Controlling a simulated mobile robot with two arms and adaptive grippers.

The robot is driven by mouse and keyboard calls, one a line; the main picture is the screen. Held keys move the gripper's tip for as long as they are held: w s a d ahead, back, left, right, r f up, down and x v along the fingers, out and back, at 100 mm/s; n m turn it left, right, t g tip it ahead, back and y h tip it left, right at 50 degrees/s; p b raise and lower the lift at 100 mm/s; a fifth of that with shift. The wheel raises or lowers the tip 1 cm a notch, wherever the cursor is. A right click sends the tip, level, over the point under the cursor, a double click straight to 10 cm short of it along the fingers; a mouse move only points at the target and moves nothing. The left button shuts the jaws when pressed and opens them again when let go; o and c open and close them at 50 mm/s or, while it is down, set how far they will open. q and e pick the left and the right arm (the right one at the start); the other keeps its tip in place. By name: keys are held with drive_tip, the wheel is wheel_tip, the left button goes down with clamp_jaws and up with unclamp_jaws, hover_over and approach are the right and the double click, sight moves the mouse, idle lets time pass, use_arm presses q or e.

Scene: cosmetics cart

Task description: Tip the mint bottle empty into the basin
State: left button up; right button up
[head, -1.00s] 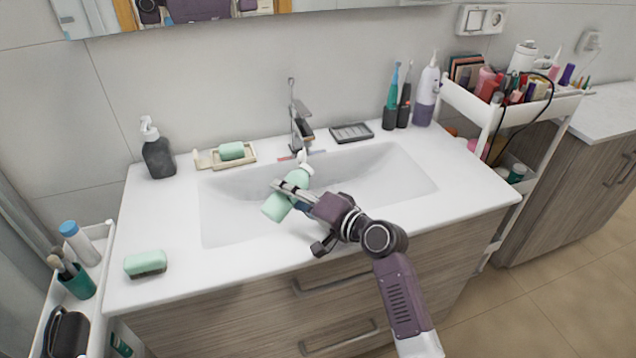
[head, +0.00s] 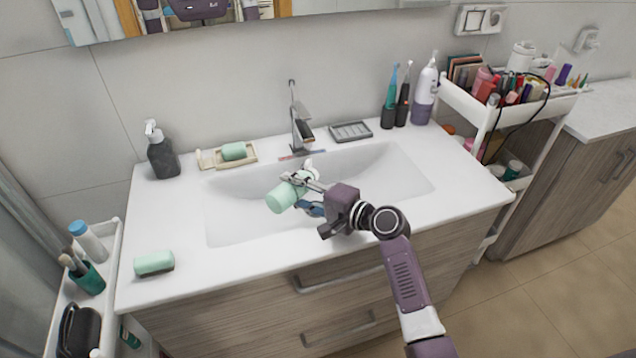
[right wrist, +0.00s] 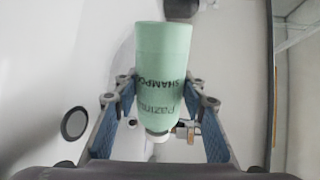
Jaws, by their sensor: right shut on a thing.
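The mint bottle (head: 280,198) is held over the white basin (head: 385,178). It is strongly tilted, its mint base end toward the front left and its white cap end (head: 308,166) toward the back right. My right gripper (head: 297,183) is shut around the bottle. In the right wrist view the bottle (right wrist: 163,70) sits between the two blue-padded fingers, its lettering showing and its white cap low in the picture. I see no liquid coming out. The basin's dark drain (right wrist: 75,123) shows beside the bottle in the right wrist view. My left gripper is not in view.
The faucet (head: 300,130) stands behind the basin. A soap dish (head: 228,157), a dark pump bottle (head: 161,152) and a mint sponge (head: 154,263) are on the left of the counter. Toothbrushes (head: 403,98) stand at the back right, near a loaded cart (head: 480,110).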

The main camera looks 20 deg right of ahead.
sight(300, 172)
drive_tip(key=shift+d+m+p, duration=0.1)
drive_tip(key=shift+m+p, duration=0.2)
drive_tip(key=shift+m, duration=0.1)
drive_tip(key=shift+w+d+r+m+y+p, duration=0.2)
drive_tip(key=shift+r+m+p, duration=0.35)
drive_tip(key=shift+p, duration=0.25)
drive_tip(key=shift+w+d+r+m+y+p, duration=0.1)
drive_tip(key=shift+r+m+y+p, duration=0.1)
drive_tip(key=shift+r+m+p, duration=0.35)
drive_tip(key=shift+f+g, duration=0.2)
drive_tip(key=shift+g, duration=0.1)
drive_tip(key=shift+w+d+r+m+y+p, duration=0.2)
drive_tip(key=shift+r+m+p, duration=0.15)
drive_tip(key=shift+m+p, duration=0.2)
drive_tip(key=shift+w+d+r+m+y+p, duration=0.1)
drive_tip(key=shift+d+r+m+y+p, duration=0.15)
drive_tip(key=shift+m+p, duration=0.3)
drive_tip(key=shift+w+d+r+m+p, duration=0.3)
drive_tip(key=shift+r+m+p, duration=0.15)
drive_tip(key=shift+m+p, duration=0.2)
idle(1.3)
drive_tip(key=shift+s+f, duration=0.1)
idle(1.3)
